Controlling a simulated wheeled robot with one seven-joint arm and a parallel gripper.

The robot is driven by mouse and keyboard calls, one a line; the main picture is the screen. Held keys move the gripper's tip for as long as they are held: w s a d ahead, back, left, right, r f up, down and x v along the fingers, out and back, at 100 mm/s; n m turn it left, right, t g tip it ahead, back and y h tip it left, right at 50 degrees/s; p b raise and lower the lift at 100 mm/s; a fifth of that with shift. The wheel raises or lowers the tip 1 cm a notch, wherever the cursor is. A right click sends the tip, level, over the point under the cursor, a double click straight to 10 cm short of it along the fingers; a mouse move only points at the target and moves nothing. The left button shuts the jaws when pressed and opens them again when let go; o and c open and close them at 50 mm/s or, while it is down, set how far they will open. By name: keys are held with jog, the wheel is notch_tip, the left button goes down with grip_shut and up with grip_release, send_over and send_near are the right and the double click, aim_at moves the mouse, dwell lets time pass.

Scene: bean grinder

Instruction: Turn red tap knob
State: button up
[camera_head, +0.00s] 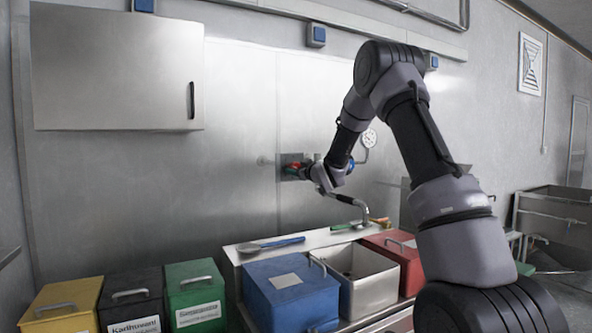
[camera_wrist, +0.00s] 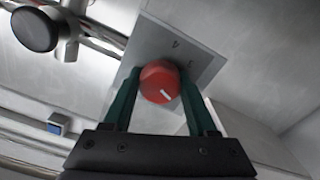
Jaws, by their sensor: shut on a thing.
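The red tap knob (camera_wrist: 160,82) sits on a square grey plate (camera_wrist: 177,50) on the wall, with a white line on its face. In the wrist view my gripper (camera_wrist: 157,88) has its two green fingers on either side of the knob, shut on it. In the head view the knob (camera_head: 293,169) shows small on the metal wall, with my gripper (camera_head: 304,170) at it. The arm hides part of the tap fittings around it.
A spoon with a blue handle (camera_head: 275,243) lies on the ledge. A gauge (camera_head: 369,138) and a wall cabinet (camera_head: 115,70) are above.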

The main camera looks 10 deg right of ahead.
jog(key=n, duration=0.7)
jog(key=shift+f, duration=0.1)
jog(key=n, duration=0.6)
jog(key=shift+n, duration=0.4)
jog(key=o, duration=1.4)
jog(key=shift+c, duration=0.2)
jog(key=v, duration=1)
jog(key=shift+s, duration=0.4)
